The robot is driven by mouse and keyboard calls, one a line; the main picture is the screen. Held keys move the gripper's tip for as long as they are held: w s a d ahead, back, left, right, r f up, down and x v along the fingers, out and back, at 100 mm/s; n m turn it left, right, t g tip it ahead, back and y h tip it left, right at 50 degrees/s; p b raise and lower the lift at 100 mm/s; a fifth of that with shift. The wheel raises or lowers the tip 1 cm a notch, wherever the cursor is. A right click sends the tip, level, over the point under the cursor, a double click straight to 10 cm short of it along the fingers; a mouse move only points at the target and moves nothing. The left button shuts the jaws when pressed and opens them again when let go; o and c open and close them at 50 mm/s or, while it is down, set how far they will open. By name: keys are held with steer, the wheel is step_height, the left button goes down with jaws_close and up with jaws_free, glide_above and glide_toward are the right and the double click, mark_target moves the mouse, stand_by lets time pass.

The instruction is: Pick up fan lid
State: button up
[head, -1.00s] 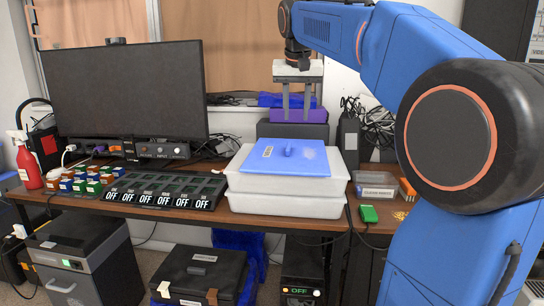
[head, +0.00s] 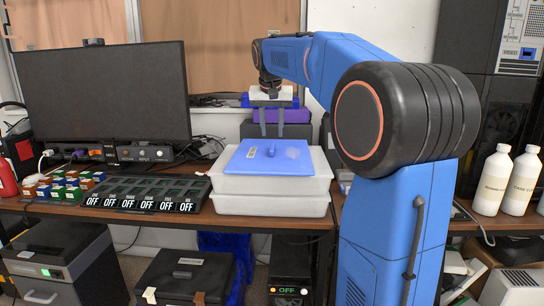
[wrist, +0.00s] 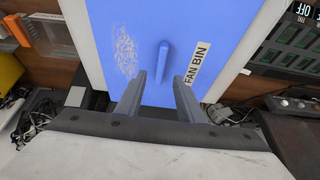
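The fan lid (head: 268,157) is a flat blue panel lying on top of a white bin on the table. It has a small raised blue handle in its middle and a white label. In the wrist view the lid (wrist: 128,45) shows its handle (wrist: 162,62) upright and the label reads "FAN BIN" (wrist: 194,70). My gripper (head: 272,132) is above the back part of the lid, pointing down. In the wrist view my gripper (wrist: 158,82) has its two fingers apart with nothing between them, and the handle lies just beyond the fingertips.
Two white bins (head: 270,203) are stacked under the lid. A black tray of cells marked OFF (head: 150,192) is on the left, with small coloured blocks (head: 62,186) and a monitor (head: 105,92). Two white bottles (head: 505,180) stand far right.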

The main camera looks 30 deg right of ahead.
mark_target(272, 146)
steer(key=shift+x, duration=3.35)
steer(key=shift+a+f, duration=0.1)
steer(key=shift+c, duration=0.6)
jaws_close()
